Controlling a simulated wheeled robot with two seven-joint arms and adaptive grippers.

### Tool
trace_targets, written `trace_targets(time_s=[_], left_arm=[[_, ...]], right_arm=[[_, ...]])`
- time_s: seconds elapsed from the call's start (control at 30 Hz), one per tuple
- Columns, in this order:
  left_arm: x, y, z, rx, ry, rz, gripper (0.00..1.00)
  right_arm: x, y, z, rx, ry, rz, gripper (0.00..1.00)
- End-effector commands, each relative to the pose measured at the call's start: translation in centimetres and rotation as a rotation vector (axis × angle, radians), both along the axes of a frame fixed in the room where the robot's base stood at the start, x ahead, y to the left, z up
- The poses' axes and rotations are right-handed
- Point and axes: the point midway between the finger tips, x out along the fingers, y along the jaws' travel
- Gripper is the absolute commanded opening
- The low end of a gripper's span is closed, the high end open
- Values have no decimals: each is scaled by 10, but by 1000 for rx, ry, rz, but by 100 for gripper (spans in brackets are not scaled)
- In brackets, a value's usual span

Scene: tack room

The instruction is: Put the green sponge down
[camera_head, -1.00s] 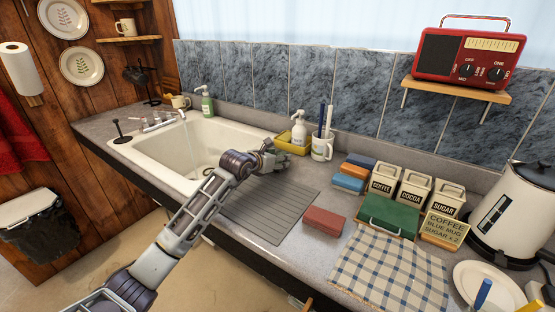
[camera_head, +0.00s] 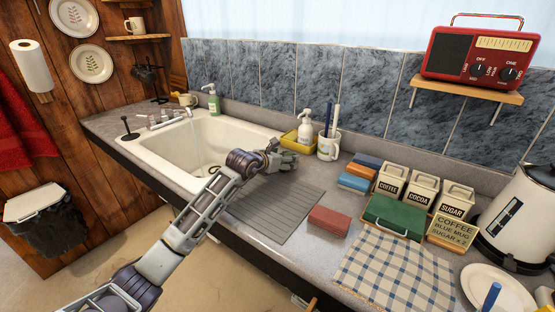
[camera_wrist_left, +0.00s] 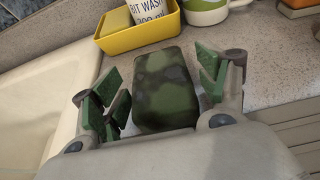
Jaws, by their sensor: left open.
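The green sponge (camera_wrist_left: 165,92), dark and mottled, shows in the left wrist view between the spread fingers of my left gripper (camera_wrist_left: 160,90). It appears to rest on the speckled counter; a gap shows at its left side, and I cannot tell whether the right finger touches it. In the head view my left gripper (camera_head: 280,158) is low over the counter, between the sink and the grey ridged mat (camera_head: 275,208); the sponge is hidden there behind the gripper. My right gripper is not in view.
A yellow tray (camera_head: 289,143) with a white bottle stands just behind the gripper, beside a white mug (camera_head: 328,147) of brushes. The sink (camera_head: 170,150) is to the left. A red block (camera_head: 329,219), canisters (camera_head: 423,191) and checked cloth (camera_head: 395,268) lie right. The mat is clear.

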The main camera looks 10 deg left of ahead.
Motion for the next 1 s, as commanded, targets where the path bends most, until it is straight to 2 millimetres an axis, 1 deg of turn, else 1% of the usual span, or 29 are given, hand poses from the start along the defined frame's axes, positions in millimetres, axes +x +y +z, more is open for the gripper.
trace_targets(time_s=[0.17, 0.27, 0.33, 0.53, 1.0], left_arm=[[0, 0, 5, 0, -1, 0, 74], [0, 0, 10, 0, -1, 0, 74], [-5, 3, 9, 2, 0, 1, 74], [-21, 9, 16, 0, -1, 1, 74], [-62, 26, 34, 1, 0, 0, 74]], right_arm=[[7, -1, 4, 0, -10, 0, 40], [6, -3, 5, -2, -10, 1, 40], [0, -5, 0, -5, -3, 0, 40], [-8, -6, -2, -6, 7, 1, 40], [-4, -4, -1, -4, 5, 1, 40]])
